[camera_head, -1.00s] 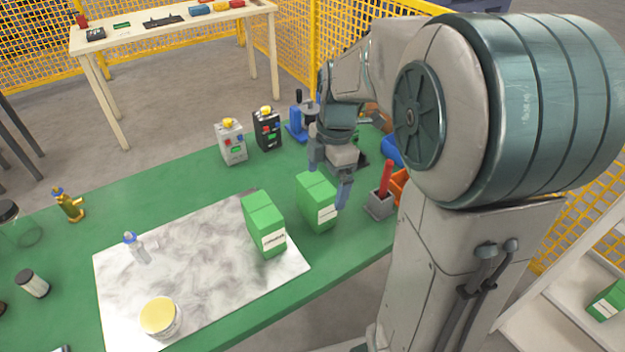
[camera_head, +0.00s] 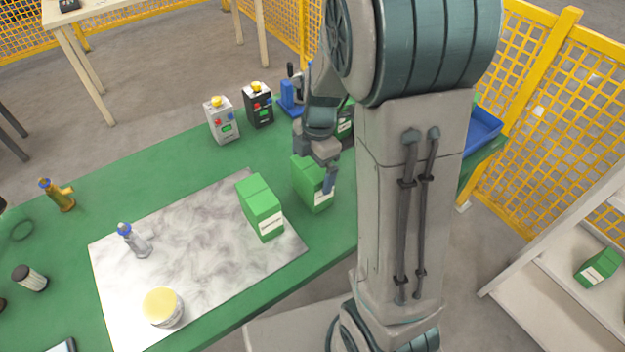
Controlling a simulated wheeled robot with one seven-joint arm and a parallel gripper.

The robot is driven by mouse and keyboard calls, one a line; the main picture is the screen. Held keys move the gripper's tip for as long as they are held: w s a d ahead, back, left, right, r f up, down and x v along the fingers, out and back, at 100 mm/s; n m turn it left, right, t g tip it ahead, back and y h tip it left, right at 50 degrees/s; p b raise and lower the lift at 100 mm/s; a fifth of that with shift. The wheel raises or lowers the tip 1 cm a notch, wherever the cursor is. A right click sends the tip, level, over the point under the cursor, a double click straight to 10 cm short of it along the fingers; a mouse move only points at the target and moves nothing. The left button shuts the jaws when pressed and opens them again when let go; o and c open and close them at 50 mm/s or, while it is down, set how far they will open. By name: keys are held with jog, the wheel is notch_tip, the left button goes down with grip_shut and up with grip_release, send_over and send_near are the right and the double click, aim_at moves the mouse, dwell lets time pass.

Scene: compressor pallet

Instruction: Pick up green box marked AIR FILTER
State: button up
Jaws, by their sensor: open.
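Two green boxes with white labels stand close together on the green table. One green box (camera_head: 259,207) is on the right part of the marble board. The other green box (camera_head: 311,190) is just right of it, on the green tabletop. The label print is too small to read, so I cannot tell which is marked AIR FILTER. My gripper (camera_head: 313,160) is open above the right box, pointing down, and one finger overlaps that box's right side in the picture. I cannot tell whether it touches. A third green box (camera_head: 599,267) lies on the shelf at right.
The marble board (camera_head: 190,250) also holds a yellow-lidded jar (camera_head: 163,307) and a small blue-topped fitting (camera_head: 134,240). A grey control box (camera_head: 222,120) and a black one (camera_head: 259,104) stand behind. A blue bin (camera_head: 482,130) is at right. Yellow mesh fencing (camera_head: 560,110) borders the area.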

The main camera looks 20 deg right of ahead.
jog(key=shift+f, duration=2.15)
jog(key=c, duration=0.9)
